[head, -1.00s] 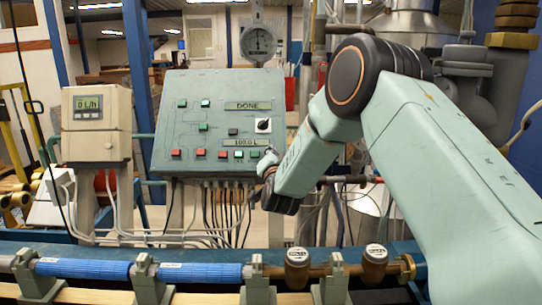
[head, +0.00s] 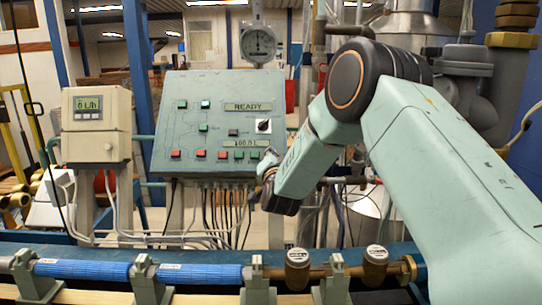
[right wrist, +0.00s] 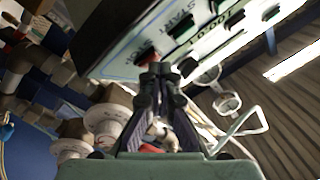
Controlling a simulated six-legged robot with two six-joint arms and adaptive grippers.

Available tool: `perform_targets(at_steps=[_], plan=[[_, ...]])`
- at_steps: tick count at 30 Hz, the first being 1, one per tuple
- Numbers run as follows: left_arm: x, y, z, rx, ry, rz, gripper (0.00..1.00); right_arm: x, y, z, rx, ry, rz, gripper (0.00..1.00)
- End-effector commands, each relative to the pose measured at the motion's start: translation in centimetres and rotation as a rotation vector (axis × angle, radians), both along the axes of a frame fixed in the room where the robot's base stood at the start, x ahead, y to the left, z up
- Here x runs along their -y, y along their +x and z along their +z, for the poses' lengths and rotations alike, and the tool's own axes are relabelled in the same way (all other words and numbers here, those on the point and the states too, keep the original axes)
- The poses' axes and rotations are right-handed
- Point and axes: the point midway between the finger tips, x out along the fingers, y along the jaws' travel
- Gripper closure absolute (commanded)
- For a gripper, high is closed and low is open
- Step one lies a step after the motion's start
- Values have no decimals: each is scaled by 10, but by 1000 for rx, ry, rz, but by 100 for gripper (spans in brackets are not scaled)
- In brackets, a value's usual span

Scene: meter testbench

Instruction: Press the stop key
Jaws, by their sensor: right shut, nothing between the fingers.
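The sloped green control panel (head: 215,110) stands mid-left in the head view; its upper display (head: 248,106) reads READY and its lower one (head: 246,143) reads 100.0 L. My right gripper (head: 269,158) is at the panel's lower right edge, shut and empty. The gripper hides this key in the head view. My left gripper is not in view.
A grey flow display box (head: 96,122) reading 0 L/h stands left of the panel. A round dial gauge (head: 258,43) is above it. A pipe line with blue sections (head: 200,274) and brass meters (head: 297,268) runs across the front. Cables hang below the panel.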

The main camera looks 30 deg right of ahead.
Motion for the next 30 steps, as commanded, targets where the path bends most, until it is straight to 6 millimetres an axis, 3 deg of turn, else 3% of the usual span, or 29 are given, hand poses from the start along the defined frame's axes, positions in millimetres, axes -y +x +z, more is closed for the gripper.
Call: perform_targets(at_steps=[24,30], plan=[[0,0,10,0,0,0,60,-6,-11,11,-1,0,1,100],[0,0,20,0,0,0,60,-12,-20,22,-1,1,1,100]])
